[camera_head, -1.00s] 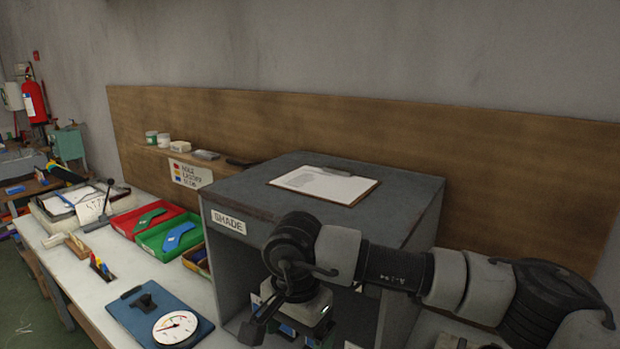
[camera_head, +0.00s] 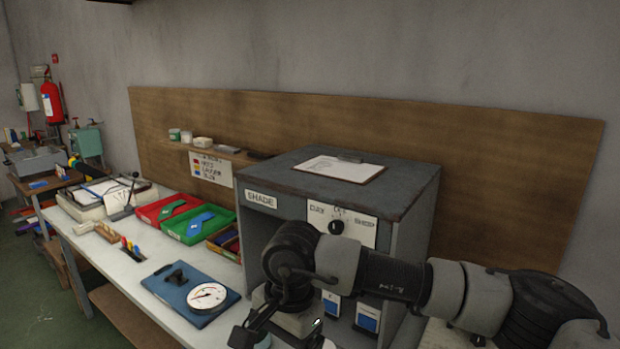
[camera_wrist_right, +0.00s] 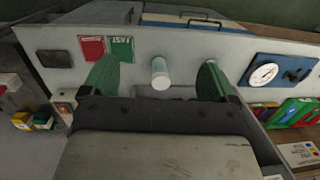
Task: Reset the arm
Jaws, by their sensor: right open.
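My right arm comes in from the right in the head view. Its gripper (camera_head: 283,337) hangs low in front of the grey SHADE box (camera_head: 405,205). In the right wrist view the gripper (camera_wrist_right: 158,66) is open, its two green-padded fingers spread apart. A small white cylinder (camera_wrist_right: 160,76) shows in the gap between them, seemingly on the bench; neither finger visibly touches it. The head view cuts off the fingertips at the lower edge. My left gripper is in neither view.
On the white bench (camera_head: 120,262) lie a blue board with a dial (camera_head: 178,288), a red tray (camera_head: 150,217) and a green tray (camera_head: 182,238). A clipboard (camera_head: 340,168) lies on the box. Red and green cards (camera_wrist_right: 92,50) show in the wrist view.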

